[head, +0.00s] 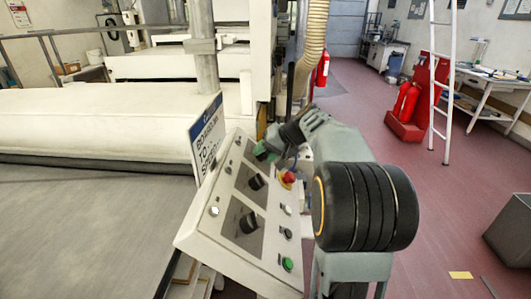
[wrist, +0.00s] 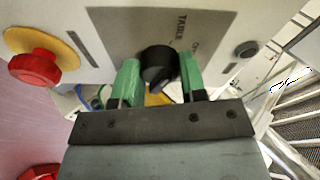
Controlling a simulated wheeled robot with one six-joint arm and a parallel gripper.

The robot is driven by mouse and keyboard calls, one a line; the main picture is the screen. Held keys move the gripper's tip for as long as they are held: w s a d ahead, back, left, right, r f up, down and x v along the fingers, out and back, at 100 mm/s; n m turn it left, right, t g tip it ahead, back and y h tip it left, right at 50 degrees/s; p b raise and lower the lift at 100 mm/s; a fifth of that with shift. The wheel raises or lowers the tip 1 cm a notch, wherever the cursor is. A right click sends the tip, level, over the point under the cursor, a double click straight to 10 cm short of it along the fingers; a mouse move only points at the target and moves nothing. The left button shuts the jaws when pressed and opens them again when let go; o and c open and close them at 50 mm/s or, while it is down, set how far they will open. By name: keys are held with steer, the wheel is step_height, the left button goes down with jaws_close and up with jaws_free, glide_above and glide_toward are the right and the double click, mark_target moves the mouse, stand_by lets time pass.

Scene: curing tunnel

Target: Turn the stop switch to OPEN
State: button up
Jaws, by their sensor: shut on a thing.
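In the wrist view a black rotary knob (wrist: 158,68) sits on a grey plate (wrist: 120,28) lettered "TABLE", with a second, partly cut-off label beside it starting with "O". My gripper (wrist: 160,80) has its green fingers on both sides of this knob, shut on it. The knob's pointer direction is hard to tell. In the head view my gripper (head: 265,150) is at the far end of the sloped white control panel (head: 205,235); the knob itself is hidden there by the fingers. I cannot read the word "stop" at this knob.
Two other black knobs (head: 256,181) (head: 249,222) are nearer on the panel. A red mushroom button (head: 288,178) on a yellow ring is close beside my gripper; it also shows in the wrist view (wrist: 35,66). A blue-topped sign (head: 207,135) stands behind the panel's left edge.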

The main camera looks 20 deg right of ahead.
steer(key=shift+r+m+p, duration=0.1)
steer(key=shift+m+p, duration=0.2)
steer(key=m+p, duration=0.2)
steer(key=p, duration=0.1)
steer(key=shift+r+m, duration=0.2)
steer(key=shift+m, duration=0.1)
steer(key=m+p, duration=0.3)
steer(key=shift+w+g+h, duration=0.1)
steer(key=shift+g+h, duration=0.2)
steer(key=shift+g, duration=0.1)
steer(key=shift+f+m+g+p, duration=0.1)
steer(key=shift+m+g+p, duration=0.2)
steer(key=shift+m+p, duration=0.95)
steer(key=shift+f, duration=0.1)
steer(key=o, duration=0.9)
steer(key=v, duration=1.3)
steer(key=shift+r, duration=0.4)
